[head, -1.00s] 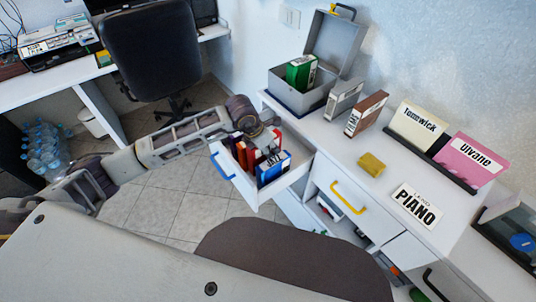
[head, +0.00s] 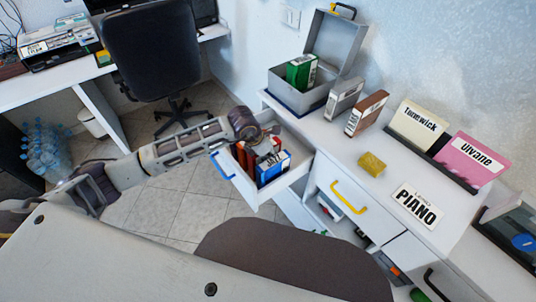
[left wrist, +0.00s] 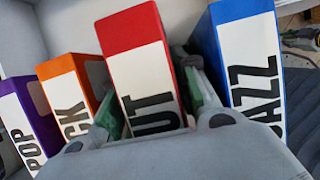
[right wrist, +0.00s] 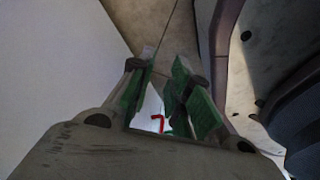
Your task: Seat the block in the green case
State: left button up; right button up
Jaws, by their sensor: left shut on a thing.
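A green case (head: 301,71) with a white label stands in the open grey box on the cabinet top. A small yellow block (head: 371,164) lies on the cabinet top. My left gripper (head: 272,138) is over the open drawer. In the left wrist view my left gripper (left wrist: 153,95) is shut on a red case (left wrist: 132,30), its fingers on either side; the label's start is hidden. My right gripper (right wrist: 165,62) shows only in the right wrist view, open and empty, its fingers apart.
The drawer (head: 232,172) also holds a purple case (left wrist: 22,118), an orange case (left wrist: 68,75) and a blue case (left wrist: 249,60). A grey case (head: 344,96) and a brown case (head: 367,113) stand beside the box. Cream and pink cards and a PIANO card are to the right.

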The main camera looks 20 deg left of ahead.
pick_arm(q)
jog(key=o, duration=0.8)
jog(key=shift+o, duration=0.2)
pick_arm(e)
jog(key=shift+w+a+r, duration=0.2)
jog(key=shift+w+r, duration=0.05)
jog(key=shift+w, duration=0.45)
pick_arm(q)
jog(key=shift+r, duration=0.1)
pick_arm(e)
jog(key=shift+w, duration=0.1)
